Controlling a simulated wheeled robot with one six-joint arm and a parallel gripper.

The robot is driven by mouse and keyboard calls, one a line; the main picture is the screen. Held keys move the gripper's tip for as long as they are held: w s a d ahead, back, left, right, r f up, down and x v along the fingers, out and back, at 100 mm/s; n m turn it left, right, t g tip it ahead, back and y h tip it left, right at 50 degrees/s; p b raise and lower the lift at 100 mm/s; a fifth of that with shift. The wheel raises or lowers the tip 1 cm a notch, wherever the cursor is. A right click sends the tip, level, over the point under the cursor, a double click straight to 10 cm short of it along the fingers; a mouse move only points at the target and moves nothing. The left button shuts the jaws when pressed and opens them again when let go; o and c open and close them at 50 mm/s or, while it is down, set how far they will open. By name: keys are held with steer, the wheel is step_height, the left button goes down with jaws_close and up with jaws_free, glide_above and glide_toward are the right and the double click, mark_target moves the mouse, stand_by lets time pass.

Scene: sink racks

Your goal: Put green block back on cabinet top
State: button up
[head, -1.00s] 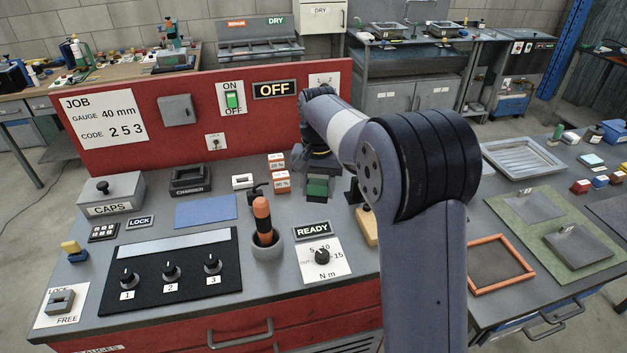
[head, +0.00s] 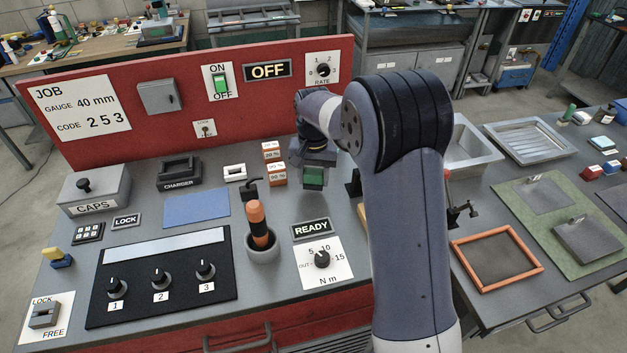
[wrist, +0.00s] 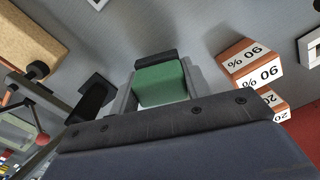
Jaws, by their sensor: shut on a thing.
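The green block (head: 313,177) is between the fingers of my gripper (head: 314,169), which is shut on it. In the wrist view the block (wrist: 160,84) sits between two grey fingers, with a dark bar at its far end. The gripper points down over the grey top (head: 262,296) of the red cabinet, in front of the red panel (head: 110,150). I cannot tell whether the block touches the top. Part of the top is hidden behind my arm.
Stacked orange-and-white blocks marked with percentages (head: 273,163) stand just left of the gripper. An orange-handled tool in a grey cup (head: 261,246), a READY sign (head: 311,229) and a blue mat (head: 196,208) are nearby. A tan block (wrist: 38,45) shows in the wrist view.

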mark_target(313, 171)
steer(key=shift+f, duration=1.25)
steer(key=shift+f, duration=0.1)
steer(key=o, duration=1)
steer(key=shift+c, duration=0.2)
step_height(313, 171, up, 12)
steer(key=shift+r+b, duration=0.15)
steer(key=shift+b, duration=0.4)
